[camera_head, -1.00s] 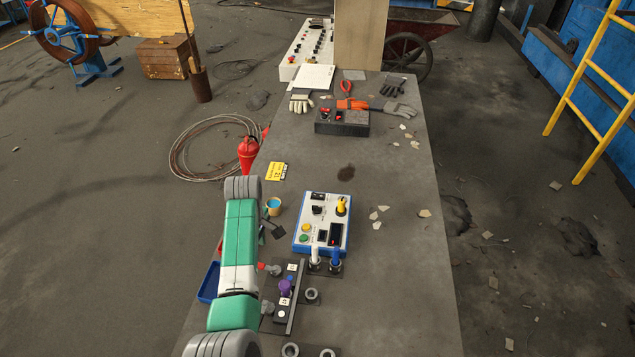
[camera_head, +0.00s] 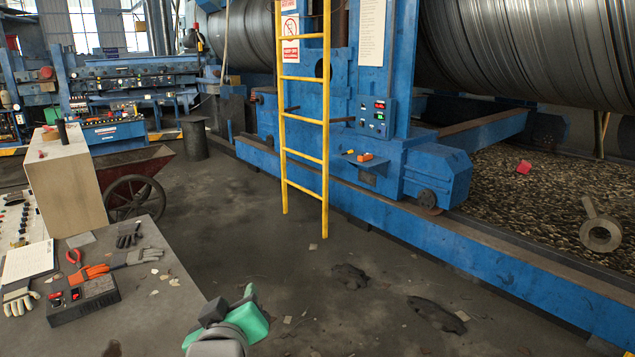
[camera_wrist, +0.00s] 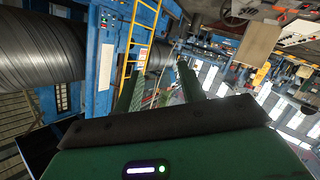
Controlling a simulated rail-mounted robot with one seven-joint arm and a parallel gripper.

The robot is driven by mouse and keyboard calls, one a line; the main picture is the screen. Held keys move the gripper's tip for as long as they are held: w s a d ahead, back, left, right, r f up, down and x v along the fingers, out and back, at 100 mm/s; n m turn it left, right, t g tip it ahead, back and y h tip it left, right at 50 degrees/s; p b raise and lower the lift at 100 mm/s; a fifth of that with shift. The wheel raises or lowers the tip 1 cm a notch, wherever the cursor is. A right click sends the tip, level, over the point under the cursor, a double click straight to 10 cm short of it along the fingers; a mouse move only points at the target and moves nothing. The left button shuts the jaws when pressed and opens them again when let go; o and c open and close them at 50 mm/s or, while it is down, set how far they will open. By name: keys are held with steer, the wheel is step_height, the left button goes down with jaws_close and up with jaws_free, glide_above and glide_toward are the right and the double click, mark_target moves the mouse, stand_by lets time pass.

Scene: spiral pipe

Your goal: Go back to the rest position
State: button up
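My gripper (camera_wrist: 160,68) shows in the wrist view as a dark green body with two green fingers. The fingers stand apart, with the scene visible between them and nothing held. The wrist view is tilted, with the blue machine at left and the hall windows at lower right. In the head view, a green and grey part of my arm (camera_head: 232,328) shows at the bottom, beside the table's right edge. The fingers cannot be made out there.
The grey table (camera_head: 135,310) at lower left carries gloves (camera_head: 90,274), red pliers (camera_head: 73,258) and a black box (camera_head: 84,300). A wheelbarrow (camera_head: 132,186) stands behind it. A yellow ladder (camera_head: 305,150) leans by the blue machine (camera_head: 390,160).

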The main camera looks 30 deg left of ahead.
steer(key=w+d+r+m+t+h, duration=0.1)
steer(key=d+r+m+t, duration=0.15)
steer(key=d+r, duration=0.35)
steer(key=w+d+r+m+t, duration=0.1)
steer(key=d+r+m+t, duration=0.15)
steer(key=d, duration=0.55)
steer(key=s+d+r+m+t+h, duration=0.45)
steer(key=d+r, duration=0.35)
steer(key=d, duration=0.4)
steer(key=s+d+r+m+t+h, duration=0.4)
steer(key=s+d+r, duration=0.25)
steer(key=d, duration=0.55)
step_height(320, 180, up, 16)
steer(key=w+p, duration=0.1)
steer(key=p, duration=1.4)
step_height(320, 180, down, 37)
steer(key=b, duration=3.7)
steer(key=shift+a+f, duration=0.15)
steer(key=shift+w, duration=0.1)
